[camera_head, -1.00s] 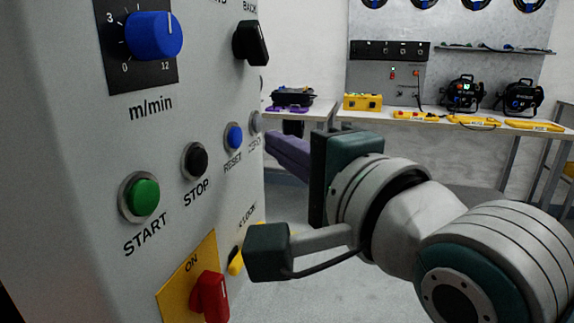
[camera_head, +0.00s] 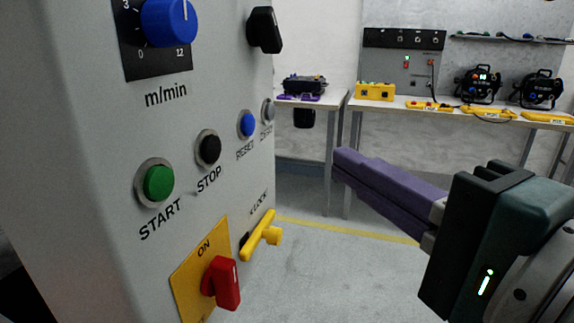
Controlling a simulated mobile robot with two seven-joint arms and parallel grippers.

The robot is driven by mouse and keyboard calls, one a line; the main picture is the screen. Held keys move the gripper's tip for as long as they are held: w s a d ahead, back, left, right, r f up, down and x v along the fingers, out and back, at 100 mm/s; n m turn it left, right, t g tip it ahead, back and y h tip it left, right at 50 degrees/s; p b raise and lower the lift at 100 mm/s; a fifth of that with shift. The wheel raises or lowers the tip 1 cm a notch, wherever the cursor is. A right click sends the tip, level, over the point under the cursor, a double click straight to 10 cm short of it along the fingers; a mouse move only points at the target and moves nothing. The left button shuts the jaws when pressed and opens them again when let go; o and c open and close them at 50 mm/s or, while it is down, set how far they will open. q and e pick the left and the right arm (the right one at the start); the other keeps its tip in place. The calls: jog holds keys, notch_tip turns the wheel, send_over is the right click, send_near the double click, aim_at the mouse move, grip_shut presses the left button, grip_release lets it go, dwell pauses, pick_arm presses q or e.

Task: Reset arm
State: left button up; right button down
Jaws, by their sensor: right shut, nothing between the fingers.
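My right gripper (camera_head: 341,166) shows in the head view, with its purple fingers pressed together and nothing between them. It is in free air to the right of the grey control panel (camera_head: 110,140), clear of it, with its fingers pointing left toward the panel. The gripper body and wrist are at the lower right; the rest of the arm is cut off by the frame. My left gripper is not in the view.
The panel carries a blue reset button (camera_head: 247,124), a black stop button (camera_head: 208,148), a green start button (camera_head: 158,183), a red switch (camera_head: 225,283) and a yellow lock handle (camera_head: 262,236). Workbenches (camera_head: 400,104) stand at the back. Open floor (camera_head: 320,275) lies between.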

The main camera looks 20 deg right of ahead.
jog(key=s+d+r+n+g+h+p, duration=0.2)
jog(key=s+d+n+g+p, duration=0.1)
jog(key=s+n+g+p, duration=0.65)
jog(key=s+d+r+n+g+h+p, duration=0.1)
jog(key=s+d+r+n+g+p, duration=0.15)
jog(key=s+n+g+p, duration=0.7)
notch_tip(320, 180, up, 34)
jog(key=w+m+t+p, duration=0.1)
jog(key=t+p, duration=0.4)
jog(key=p, duration=3.2)
jog(key=shift+w, duration=0.9)
jog(key=shift+f, duration=0.1)
